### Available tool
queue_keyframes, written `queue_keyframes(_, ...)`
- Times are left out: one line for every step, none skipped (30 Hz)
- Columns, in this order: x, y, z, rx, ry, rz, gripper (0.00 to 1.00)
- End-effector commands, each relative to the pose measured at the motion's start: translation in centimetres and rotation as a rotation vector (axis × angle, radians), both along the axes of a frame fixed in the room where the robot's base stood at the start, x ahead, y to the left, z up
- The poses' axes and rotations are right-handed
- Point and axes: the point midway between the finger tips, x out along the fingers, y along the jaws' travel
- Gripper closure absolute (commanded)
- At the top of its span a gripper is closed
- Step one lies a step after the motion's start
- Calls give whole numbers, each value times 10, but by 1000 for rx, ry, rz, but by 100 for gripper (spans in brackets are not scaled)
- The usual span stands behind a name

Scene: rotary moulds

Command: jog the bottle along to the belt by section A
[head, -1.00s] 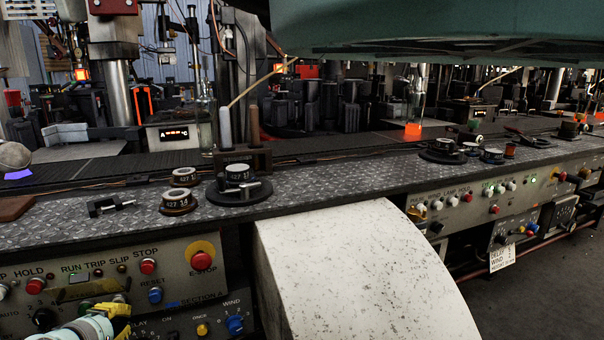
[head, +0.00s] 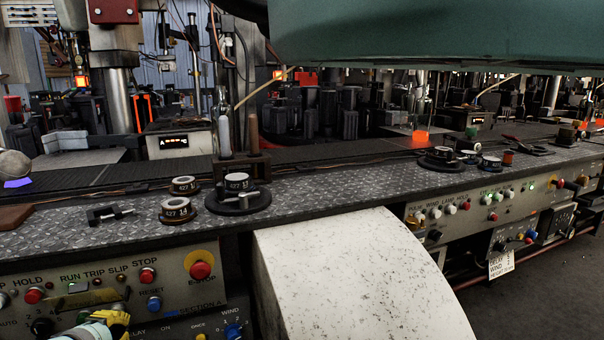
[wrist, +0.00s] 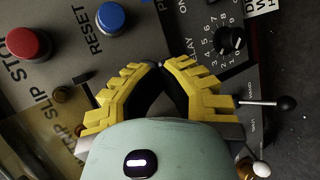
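My gripper (head: 122,314) is at the lower left in the head view, in front of the section A panel (head: 190,283). In the wrist view its yellow fingers (wrist: 161,66) bow inward and their tips come together, with nothing clear held between them. The tips are over the panel, below and right of the blue RESET button (wrist: 111,18) and left of the numbered black dial (wrist: 229,40). I cannot tell whether they touch the panel. A dark belt (head: 110,180) runs behind the chequered deck. An orange glowing piece (head: 420,136) shows mid-right; I cannot make out a bottle for certain.
A red STOP button (wrist: 28,43), a black-ball lever (wrist: 286,103) and a white knob (wrist: 262,169) are near my gripper. Ring stacks (head: 176,210) and a clamp (head: 108,214) lie on the deck. A curved pale guard (head: 350,270) stands right of the panel.

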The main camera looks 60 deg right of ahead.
Motion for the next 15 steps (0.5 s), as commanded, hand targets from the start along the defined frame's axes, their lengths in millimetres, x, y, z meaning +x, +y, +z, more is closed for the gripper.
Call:
queue_keyframes(2,0,3,-5,-8,4,100)
queue_keyframes(2,0,3,-5,-7,3,100)
queue_keyframes(2,0,3,-6,-8,3,100)
queue_keyframes(2,0,3,-5,-8,2,100)
queue_keyframes(2,0,3,-5,-9,3,100)
queue_keyframes(2,0,3,-5,-9,3,100)
queue_keyframes(1,1,3,-5,-9,3,100)
queue_keyframes(0,1,3,-6,-8,4,100)
queue_keyframes(-1,3,3,-5,-8,5,100)
queue_keyframes(-3,5,3,-5,-7,5,100)
queue_keyframes(-6,6,3,-5,-7,5,100)
queue_keyframes(-9,8,3,-4,-6,4,100)
queue_keyframes(-12,10,3,-4,-6,4,100)
queue_keyframes(-14,12,3,-3,-6,4,100)
queue_keyframes(-17,14,3,-3,-4,4,100)
